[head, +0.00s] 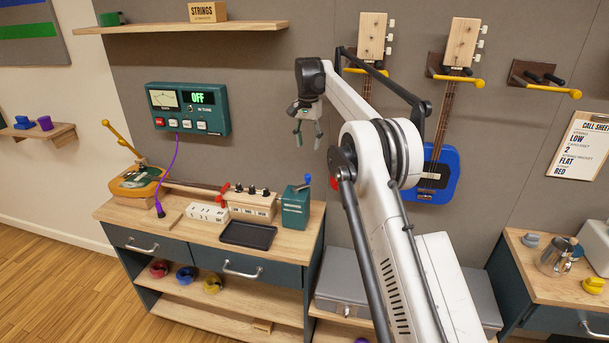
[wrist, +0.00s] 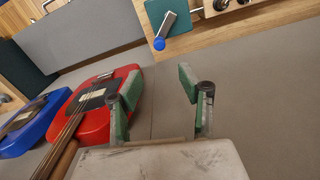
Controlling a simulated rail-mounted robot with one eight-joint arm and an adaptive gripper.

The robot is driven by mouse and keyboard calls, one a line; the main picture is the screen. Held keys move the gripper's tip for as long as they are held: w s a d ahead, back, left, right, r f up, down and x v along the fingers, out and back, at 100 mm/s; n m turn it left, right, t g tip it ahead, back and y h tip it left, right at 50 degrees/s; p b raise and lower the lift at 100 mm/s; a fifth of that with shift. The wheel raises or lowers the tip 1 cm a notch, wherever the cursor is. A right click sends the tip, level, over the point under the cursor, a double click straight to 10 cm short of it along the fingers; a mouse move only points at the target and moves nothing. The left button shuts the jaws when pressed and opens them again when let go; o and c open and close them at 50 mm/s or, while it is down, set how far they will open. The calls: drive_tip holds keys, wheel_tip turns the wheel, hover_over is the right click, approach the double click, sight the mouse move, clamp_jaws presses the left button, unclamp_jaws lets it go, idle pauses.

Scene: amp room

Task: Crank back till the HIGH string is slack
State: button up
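My gripper (head: 307,133) is open and empty, held in the air above the workbench with its fingers pointing down. In the wrist view its two green-padded fingers (wrist: 160,82) stand apart with nothing between them. A dark green box (head: 295,208) with a grey crank arm and blue knob (head: 307,181) stands at the bench's right end; the crank (wrist: 164,32) also shows beyond my fingertips in the wrist view.
A wall panel (head: 188,108) reads OFF. A wooden block with knobs (head: 252,205), a white switch box (head: 207,213) and a black tray (head: 248,235) crowd the bench. Red (wrist: 98,115) and blue (wrist: 27,125) guitars hang on the wall near my gripper.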

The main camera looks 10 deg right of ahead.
sight(308, 174)
wheel_tip(308, 174, down, 13)
drive_tip(key=shift+f+p, duration=0.2)
drive_tip(key=shift+p, duration=0.65)
clamp_jaws()
